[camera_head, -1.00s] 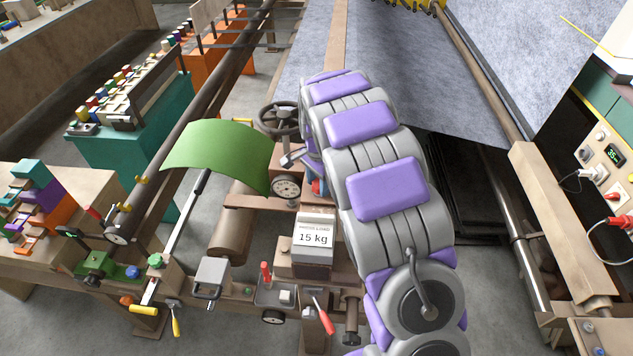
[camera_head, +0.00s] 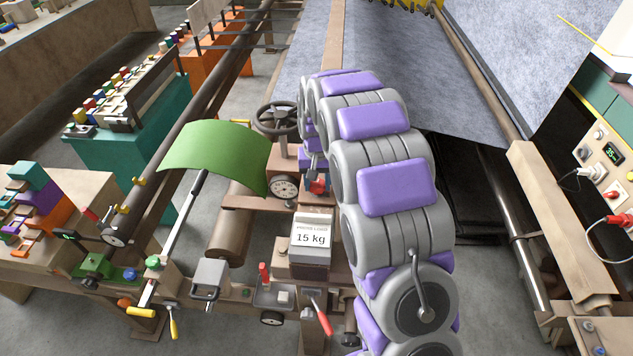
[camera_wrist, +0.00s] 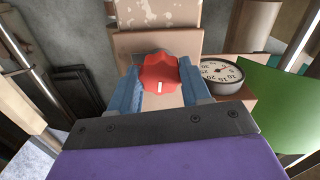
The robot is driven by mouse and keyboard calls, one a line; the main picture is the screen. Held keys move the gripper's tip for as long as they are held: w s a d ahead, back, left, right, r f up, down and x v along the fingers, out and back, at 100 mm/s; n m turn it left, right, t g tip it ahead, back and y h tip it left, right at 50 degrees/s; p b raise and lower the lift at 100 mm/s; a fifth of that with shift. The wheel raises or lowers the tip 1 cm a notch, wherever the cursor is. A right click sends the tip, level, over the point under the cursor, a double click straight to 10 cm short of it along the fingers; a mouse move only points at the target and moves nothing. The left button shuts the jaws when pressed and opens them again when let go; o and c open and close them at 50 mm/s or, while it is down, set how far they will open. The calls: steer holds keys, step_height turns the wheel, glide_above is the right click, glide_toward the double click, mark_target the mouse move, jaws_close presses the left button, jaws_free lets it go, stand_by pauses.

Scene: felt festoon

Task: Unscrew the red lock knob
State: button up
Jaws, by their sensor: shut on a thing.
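The red lock knob (camera_wrist: 159,76) sits between the two blue fingers of my gripper (camera_wrist: 160,90) in the wrist view. It has a white mark on its face. My gripper is shut on the knob. In the head view the red knob (camera_head: 319,187) shows small beside the dial gauge, with my gripper (camera_head: 313,180) at it. My purple and grey arm hides part of the area behind the knob. I cannot tell how far the knob is turned.
A dial gauge (camera_head: 284,188) is just left of the knob, and a dark handwheel (camera_head: 277,118) stands behind it. A 15 kg weight block (camera_head: 311,240) is in front. A green sheet (camera_head: 214,155) hangs at left. A red-handled lever (camera_head: 323,317) stands at the front.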

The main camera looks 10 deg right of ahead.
mark_target(317, 183)
steer(key=shift+w+r+n, duration=0.1)
steer(key=shift+w+n, duration=0.1)
steer(key=shift+n, duration=0.9)
steer(key=o, duration=0.6)
steer(key=shift+o, duration=1.3)
steer(key=shift+w, duration=0.15)
steer(key=shift+o, duration=1)
steer(key=shift+s, duration=0.2)
step_height(317, 183, up, 17)
